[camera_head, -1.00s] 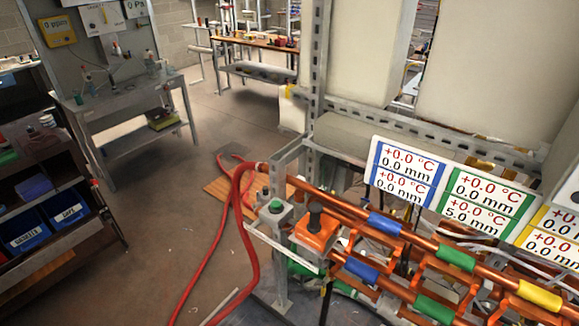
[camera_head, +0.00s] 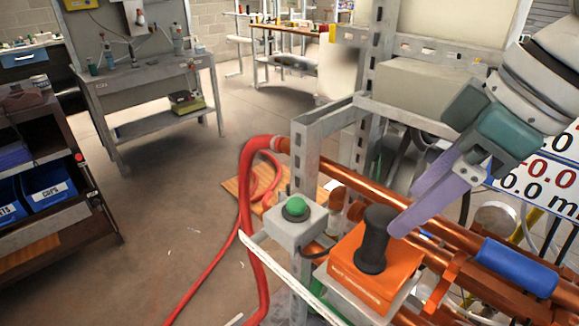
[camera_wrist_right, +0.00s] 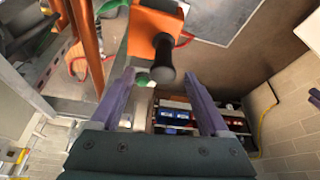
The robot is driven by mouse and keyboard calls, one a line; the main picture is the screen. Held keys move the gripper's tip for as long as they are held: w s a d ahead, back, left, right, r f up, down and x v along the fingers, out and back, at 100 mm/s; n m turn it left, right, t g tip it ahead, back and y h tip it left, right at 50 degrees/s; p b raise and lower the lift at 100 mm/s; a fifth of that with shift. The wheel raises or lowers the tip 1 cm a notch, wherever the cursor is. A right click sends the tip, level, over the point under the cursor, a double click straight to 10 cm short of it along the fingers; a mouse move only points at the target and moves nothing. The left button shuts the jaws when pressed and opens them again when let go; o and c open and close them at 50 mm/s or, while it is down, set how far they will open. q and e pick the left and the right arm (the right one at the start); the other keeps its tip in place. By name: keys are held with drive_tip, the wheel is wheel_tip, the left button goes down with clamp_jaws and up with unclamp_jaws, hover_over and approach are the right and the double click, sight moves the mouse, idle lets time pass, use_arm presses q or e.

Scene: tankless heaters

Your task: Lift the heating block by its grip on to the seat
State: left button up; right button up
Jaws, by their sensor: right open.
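The heating block (camera_head: 361,270) is an orange box with lettering on its front. Its grip (camera_head: 375,238) is an upright black knob on top. The block sits at the near left end of the copper pipes. My right gripper (camera_head: 402,214) has purple fingers and comes in from the upper right, close beside the grip. In the right wrist view the orange block (camera_wrist_right: 151,24) is ahead, and the black grip (camera_wrist_right: 163,62) shows between the open, spread fingers. The grip is not clamped. I cannot tell which part is the seat. My left gripper is out of view.
A grey box with a green button (camera_head: 296,207) stands left of the block. A thick red hose (camera_head: 247,200) hangs beside it. A metal frame post (camera_head: 372,70) rises behind. Copper pipes with a blue sleeve (camera_head: 516,266) run right. The floor at left is open.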

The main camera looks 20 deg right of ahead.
sight(377, 234)
drive_tip(key=x, duration=0.3)
drive_tip(key=shift+s+a, duration=0.15)
drive_tip(key=x, duration=0.5)
drive_tip(key=shift+a, duration=0.2)
clamp_jaws()
drive_tip(key=shift+r, duration=0.1)
idle(0.4)
